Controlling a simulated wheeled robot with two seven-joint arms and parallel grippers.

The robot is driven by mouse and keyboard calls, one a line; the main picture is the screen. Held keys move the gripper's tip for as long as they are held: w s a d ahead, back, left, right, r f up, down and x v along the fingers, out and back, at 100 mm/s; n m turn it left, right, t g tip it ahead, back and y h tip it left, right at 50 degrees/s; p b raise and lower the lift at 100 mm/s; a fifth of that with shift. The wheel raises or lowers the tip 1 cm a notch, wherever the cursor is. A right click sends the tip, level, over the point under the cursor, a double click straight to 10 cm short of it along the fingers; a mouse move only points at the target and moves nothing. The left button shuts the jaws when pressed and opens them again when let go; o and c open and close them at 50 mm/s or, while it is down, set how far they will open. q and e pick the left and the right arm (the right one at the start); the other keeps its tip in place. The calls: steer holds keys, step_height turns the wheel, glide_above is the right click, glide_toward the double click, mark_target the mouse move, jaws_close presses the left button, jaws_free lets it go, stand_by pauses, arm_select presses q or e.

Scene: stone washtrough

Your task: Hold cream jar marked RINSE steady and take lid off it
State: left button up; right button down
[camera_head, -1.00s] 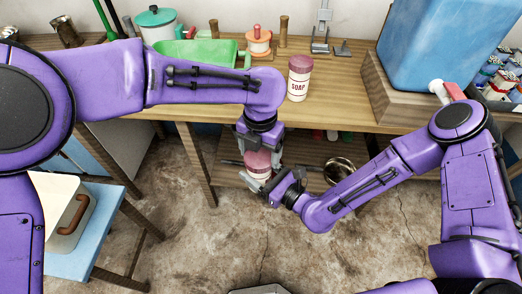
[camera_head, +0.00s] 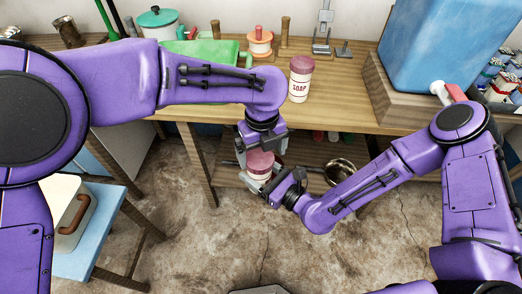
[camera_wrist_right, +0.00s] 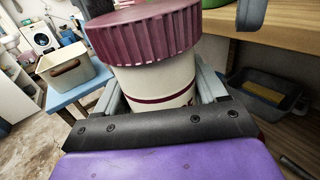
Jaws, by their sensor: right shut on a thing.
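The cream jar (camera_head: 259,175) is held upright in front of the table, with its dark pink ribbed lid (camera_head: 260,159) on top. In the right wrist view the cream jar (camera_wrist_right: 160,87) has a dark red band, and the lid (camera_wrist_right: 145,32) sits on it; its marking is mostly hidden. My right gripper (camera_head: 262,184) is shut around the jar's body. My left gripper (camera_head: 262,149) is open just above the lid, pointing down, its fingers apart. One of its fingertips shows beside the lid in the right wrist view.
A similar jar marked SOAP (camera_head: 299,80) stands on the wooden table (camera_head: 340,100). A blue tank (camera_head: 430,45) with a tap is at the right. A metal bowl (camera_head: 340,172) is on the lower shelf. A blue stand (camera_head: 75,250) is at the left.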

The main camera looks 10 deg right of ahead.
arm_select(q)
step_height(320, 180, up, 4)
steer(key=shift+a+r, duration=0.1)
steer(key=shift+r, duration=0.05)
steer(key=m, duration=0.1)
steer(key=s+d+r+m+g+h, duration=0.1)
steer(key=shift+s+d+m, duration=0.3)
steer(key=shift+m, duration=0.1)
steer(key=m, duration=0.2)
steer(key=a+r+m, duration=0.1)
steer(key=m, duration=0.1)
steer(key=w+r+m, duration=0.1)
steer(key=m, duration=0.1)
steer(key=shift+a+r+t+y, duration=0.15)
steer(key=shift+a+t+y, duration=0.15)
steer(key=shift+t, duration=0.1)
steer(key=shift+a+m, duration=0.25)
steer(key=shift+m, duration=0.25)
steer(key=shift+f, duration=0.25)
step_height(320, 180, down, 8)
steer(key=shift+r, duration=0.25)
